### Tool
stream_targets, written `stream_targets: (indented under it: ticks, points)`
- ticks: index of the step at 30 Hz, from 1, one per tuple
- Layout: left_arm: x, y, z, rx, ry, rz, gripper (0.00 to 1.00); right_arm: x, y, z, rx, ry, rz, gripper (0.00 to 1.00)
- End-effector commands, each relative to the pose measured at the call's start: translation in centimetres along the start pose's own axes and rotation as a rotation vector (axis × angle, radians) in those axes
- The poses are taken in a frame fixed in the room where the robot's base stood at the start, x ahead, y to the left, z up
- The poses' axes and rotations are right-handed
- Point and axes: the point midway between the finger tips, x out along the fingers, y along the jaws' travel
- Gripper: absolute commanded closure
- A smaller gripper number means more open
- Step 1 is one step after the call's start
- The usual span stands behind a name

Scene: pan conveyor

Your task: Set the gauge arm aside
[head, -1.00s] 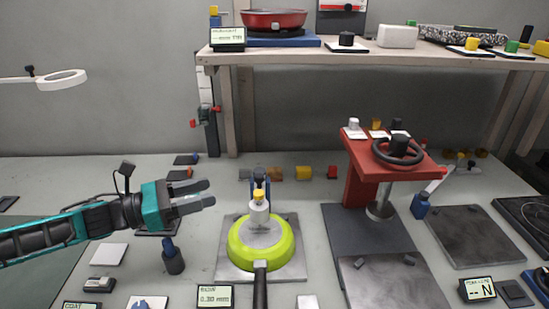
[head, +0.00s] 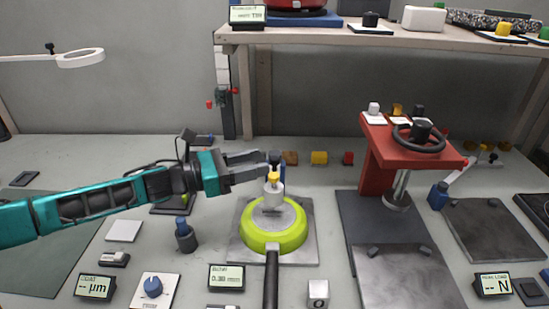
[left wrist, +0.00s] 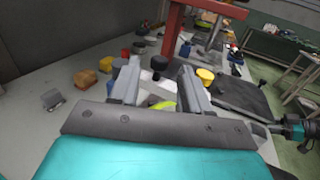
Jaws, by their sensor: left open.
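The gauge arm (head: 274,196) shows as a pale cylinder with a yellow top and a dark blue post behind it. It stands over the lime-green pan (head: 262,238), which lies on a grey metal plate. My left gripper (head: 264,163) is open and empty, its fingertips just left of the gauge arm's upper part and partly overlapping the post. In the left wrist view the open fingers (left wrist: 158,72) have a black round top and a yellow knob near their tips, and a sliver of the green pan shows below. A teal and dark part of my right arm shows at that view's right edge.
A red press with a black handwheel (head: 418,139) stands to the right of the pan. A blue-topped knob post (head: 186,236) stands to the left. Small displays and a dial (head: 153,287) line the front. A shelf (head: 385,37) crosses the back.

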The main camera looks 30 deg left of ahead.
Motion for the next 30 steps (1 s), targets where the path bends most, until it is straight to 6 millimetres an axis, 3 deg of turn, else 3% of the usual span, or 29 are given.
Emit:
stream_targets:
  ticks: [12, 25, 30]
  points:
    - [4.5, 0.0, 0.1, 0.0, -0.002, 0.001, 0.53, -0.3, 0.1, -0.8, -0.001, 0.004, 0.0, 0.57]
    - [5.2, 0.0, 0.0, 0.0, 0.0, 0.001, 0.53, -0.3, 0.1, -0.9, -0.001, 0.006, 0.001, 0.57]
    - [5.2, 0.0, 0.0, 0.0, 0.0, 0.001, 0.68, -0.3, 0.1, -0.9, -0.001, 0.006, 0.001, 0.57]
